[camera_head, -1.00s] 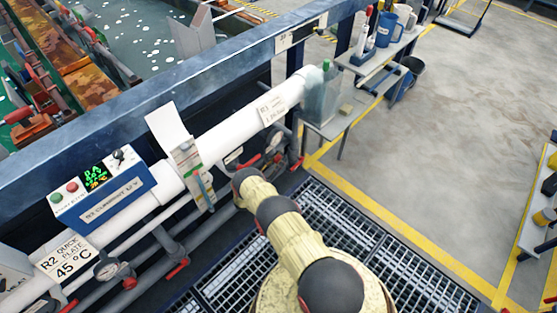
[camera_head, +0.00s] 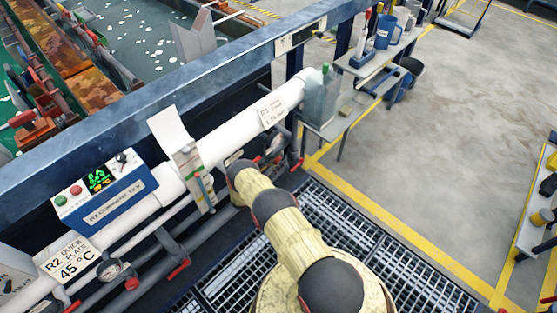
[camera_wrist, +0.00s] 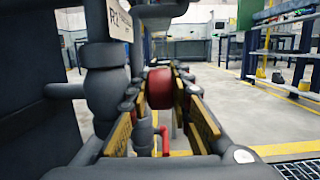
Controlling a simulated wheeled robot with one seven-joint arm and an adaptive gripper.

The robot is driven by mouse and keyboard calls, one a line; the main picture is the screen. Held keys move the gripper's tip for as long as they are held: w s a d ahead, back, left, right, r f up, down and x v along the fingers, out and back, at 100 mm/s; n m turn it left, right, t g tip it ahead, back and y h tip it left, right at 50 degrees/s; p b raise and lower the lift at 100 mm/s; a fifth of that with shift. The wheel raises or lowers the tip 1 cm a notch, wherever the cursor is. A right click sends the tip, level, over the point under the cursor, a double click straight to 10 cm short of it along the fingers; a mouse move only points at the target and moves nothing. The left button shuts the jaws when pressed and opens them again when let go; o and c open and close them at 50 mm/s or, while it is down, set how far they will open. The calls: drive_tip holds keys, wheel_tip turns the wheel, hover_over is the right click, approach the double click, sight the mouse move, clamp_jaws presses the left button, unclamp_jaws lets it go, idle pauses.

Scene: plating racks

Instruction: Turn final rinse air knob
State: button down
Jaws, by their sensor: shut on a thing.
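A round red knob (camera_wrist: 160,88) sits in the middle of the wrist view, on dark grey pipework. My gripper (camera_wrist: 159,97) is shut on this knob, with a yellow-sided finger on either side of it. The knob's label is not readable, so I cannot tell from it which knob this is. In the head view my arm reaches down to the pipes below the white pipe (camera_head: 235,118). My gripper and the held knob are hidden there behind the arm.
A thick grey vertical pipe (camera_wrist: 104,85) stands close left of the gripper. A blue control box (camera_head: 105,190) and a hanging tag board (camera_head: 187,160) are on the white pipe. Floor grating (camera_head: 400,275) lies beside my arm. Open floor is to the right.

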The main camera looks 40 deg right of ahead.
drive_tip(key=shift+y, duration=0.5)
drive_tip(key=c, duration=1.9)
unclamp_jaws()
